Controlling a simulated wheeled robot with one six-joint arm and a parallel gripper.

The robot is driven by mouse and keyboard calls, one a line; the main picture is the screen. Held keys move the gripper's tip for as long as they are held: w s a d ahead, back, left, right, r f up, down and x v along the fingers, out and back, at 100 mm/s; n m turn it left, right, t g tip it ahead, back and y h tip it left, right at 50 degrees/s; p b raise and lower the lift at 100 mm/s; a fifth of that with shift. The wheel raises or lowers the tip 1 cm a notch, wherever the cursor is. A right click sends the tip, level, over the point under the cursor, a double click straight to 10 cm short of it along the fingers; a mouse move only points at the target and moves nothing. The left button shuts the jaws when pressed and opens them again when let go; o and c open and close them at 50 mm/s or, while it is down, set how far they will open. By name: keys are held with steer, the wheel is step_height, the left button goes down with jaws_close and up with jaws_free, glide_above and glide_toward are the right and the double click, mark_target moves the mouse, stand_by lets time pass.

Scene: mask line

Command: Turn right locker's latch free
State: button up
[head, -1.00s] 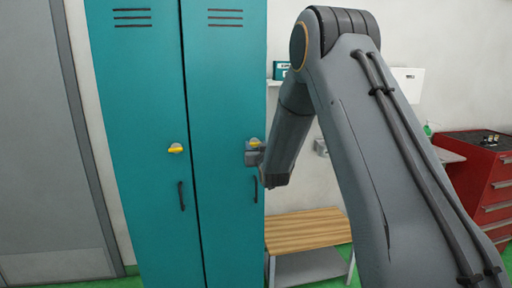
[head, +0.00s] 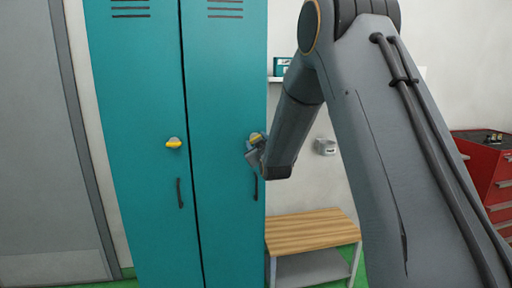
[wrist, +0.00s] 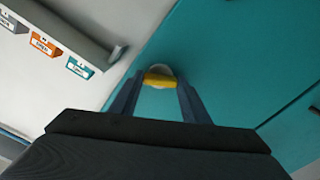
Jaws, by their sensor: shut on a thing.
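The right locker (head: 225,90) is a tall teal door with a yellow latch (head: 256,137) on a round pale base. In the wrist view the latch knob (wrist: 158,81) lies between my fingertips, with its ends at the two fingers. My gripper (head: 254,150) is shut on this latch and looks rolled to a tilt against the door. The gripper also shows in the wrist view (wrist: 158,88). In the head view it partly hides the latch, so its exact angle is hard to tell. The left locker (head: 135,80) has its own yellow latch (head: 174,143), lying about level.
A dark handle (head: 256,188) is below the right latch, close under my gripper. A wooden-topped bench (head: 312,230) stands right of the lockers. A red tool cabinet (head: 482,160) is at the far right. A wall shelf (wrist: 65,35) holds small labelled boxes.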

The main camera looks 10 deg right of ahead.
steer(key=n+b, duration=0.7)
steer(key=n, duration=0.4)
steer(key=shift+f+n, duration=0.1)
steer(key=shift+n, duration=0.3)
stand_by(0.3)
steer(key=o, duration=1)
steer(key=shift+o, duration=0.2)
steer(key=s+b, duration=0.1)
steer(key=s, duration=0.6)
steer(key=shift+s, duration=0.4)
